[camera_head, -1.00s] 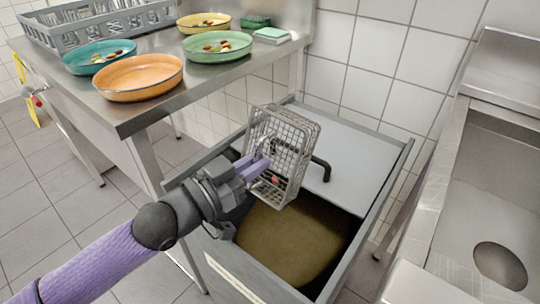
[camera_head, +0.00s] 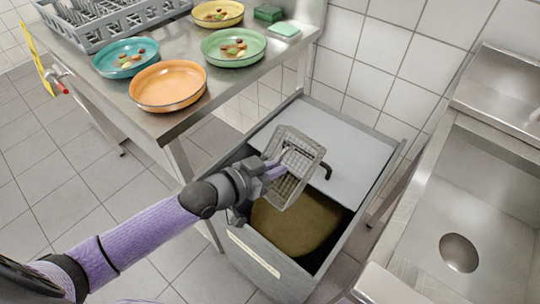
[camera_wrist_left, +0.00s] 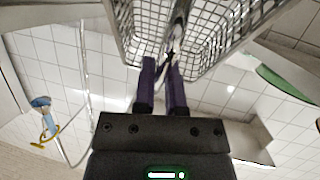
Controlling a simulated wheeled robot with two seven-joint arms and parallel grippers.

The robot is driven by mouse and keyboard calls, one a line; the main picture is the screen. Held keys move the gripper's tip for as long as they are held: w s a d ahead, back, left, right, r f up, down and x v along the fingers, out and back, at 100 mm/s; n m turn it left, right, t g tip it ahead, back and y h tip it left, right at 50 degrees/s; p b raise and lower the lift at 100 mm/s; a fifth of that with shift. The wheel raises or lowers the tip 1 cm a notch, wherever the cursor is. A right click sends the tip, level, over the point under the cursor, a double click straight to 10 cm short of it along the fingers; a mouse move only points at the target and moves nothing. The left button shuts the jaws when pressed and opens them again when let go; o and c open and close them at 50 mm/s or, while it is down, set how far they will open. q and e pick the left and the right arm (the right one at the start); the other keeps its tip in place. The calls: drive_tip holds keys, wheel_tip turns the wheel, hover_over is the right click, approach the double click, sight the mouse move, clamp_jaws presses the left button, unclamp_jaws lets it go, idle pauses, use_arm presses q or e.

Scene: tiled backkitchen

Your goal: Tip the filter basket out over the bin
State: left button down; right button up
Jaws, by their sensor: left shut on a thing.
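The filter basket (camera_head: 300,187), a grey wire mesh box, is tilted in the air over the opening of the grey bin (camera_head: 240,262). My left gripper (camera_head: 274,171) is shut on the basket's handle at its left side. In the left wrist view the basket (camera_wrist_left: 225,25) fills the top, with the handle between my fingertips (camera_wrist_left: 162,65). I see no food in the mesh, but part of its inside is hidden. Brown material (camera_head: 285,225) shows inside the bin. My right gripper is not in view.
A pale lid (camera_head: 345,140) with a black handle covers the bin's back part. A steel table with orange (camera_head: 168,86), teal (camera_head: 125,58), green (camera_head: 233,47) and yellow (camera_head: 217,13) dishes stands left. A steel sink (camera_head: 480,190) stands right.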

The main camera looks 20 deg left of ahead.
sight(290, 148)
use_arm(q)
drive_tip(key=g+p, duration=0.1)
drive_tip(key=w+r+g+y+p, duration=0.1)
drive_tip(key=p, duration=0.1)
drive_tip(key=g+p, duration=0.1)
drive_tip(key=p, duration=0.1)
drive_tip(key=shift+w+d+r+n+g+y, duration=0.2)
drive_tip(key=shift+d+r+n+g+y, duration=0.1)
drive_tip(key=shift+r+y, duration=0.1)
drive_tip(key=shift+w+d+f+g+y+p, duration=0.1)
drive_tip(key=shift+w+f+g+y+p, duration=0.3)
drive_tip(key=shift+g+p, duration=0.4)
drive_tip(key=g, duration=0.1)
drive_tip(key=f+g+b, duration=0.1)
drive_tip(key=w+f+g+y, duration=0.1)
drive_tip(key=shift+d+f+n+g, duration=0.15)
drive_tip(key=shift+d+n+g, duration=0.15)
wheel_tip(290, 148, up, 7)
drive_tip(key=p, duration=0.7)
drive_tip(key=shift+s+a, duration=0.1)
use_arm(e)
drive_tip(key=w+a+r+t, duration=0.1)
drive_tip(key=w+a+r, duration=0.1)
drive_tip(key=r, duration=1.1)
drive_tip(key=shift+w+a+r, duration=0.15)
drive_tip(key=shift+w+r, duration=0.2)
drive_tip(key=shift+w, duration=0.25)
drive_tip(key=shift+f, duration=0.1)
